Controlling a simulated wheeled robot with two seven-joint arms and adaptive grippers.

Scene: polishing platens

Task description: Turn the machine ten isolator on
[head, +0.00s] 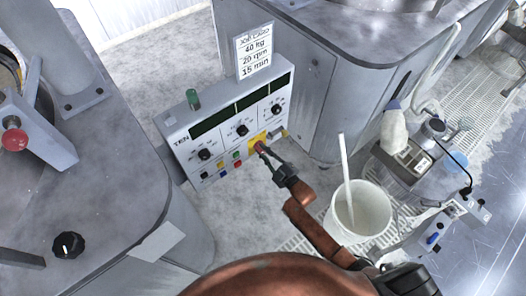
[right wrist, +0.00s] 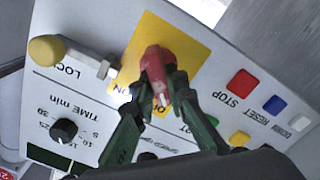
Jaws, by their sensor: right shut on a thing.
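The machine ten control panel (head: 232,120), marked TEN, stands in the middle of the head view. Its isolator is a red rotary handle (right wrist: 155,70) on a yellow plate (right wrist: 190,48), at the lower right of the panel in the head view. My right gripper (right wrist: 160,92) is shut on the red handle, with a finger on each side. In the head view my right gripper (head: 268,155) reaches the isolator from the lower right and hides part of it. Lettering ending in ON shows on the plate, partly covered. My left gripper is not in view.
A yellow-tipped lock pin (right wrist: 48,50) sits beside the plate. A red STOP button (right wrist: 242,84) and several other buttons are close by. A job card (head: 254,50) stands above the panel. A white bucket (head: 372,212) with a stick stands right of my arm.

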